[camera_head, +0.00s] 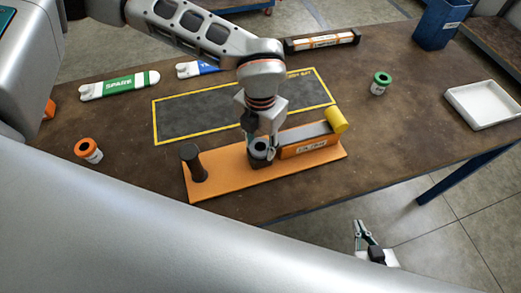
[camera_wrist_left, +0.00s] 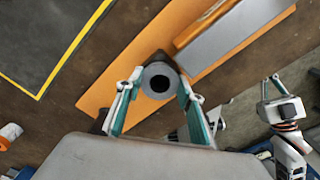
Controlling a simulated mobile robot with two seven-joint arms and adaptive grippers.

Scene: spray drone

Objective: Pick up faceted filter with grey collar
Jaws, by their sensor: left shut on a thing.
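The filter with the grey collar (camera_head: 260,148) is at the orange board, beside the orange-and-grey block. In the left wrist view its round grey top with a dark hole (camera_wrist_left: 159,83) sits between the two fingers. My left gripper (camera_head: 262,143) comes down from above and is shut on this filter.
The orange board (camera_head: 225,182) carries a dark post (camera_head: 194,163), a labelled block (camera_head: 305,142) and a yellow cylinder (camera_head: 335,120). An orange-collared jar (camera_head: 88,150), a green-collared jar (camera_head: 379,83) and a white tray (camera_head: 485,104) stand apart. The yellow-bordered mat (camera_head: 200,115) is clear.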

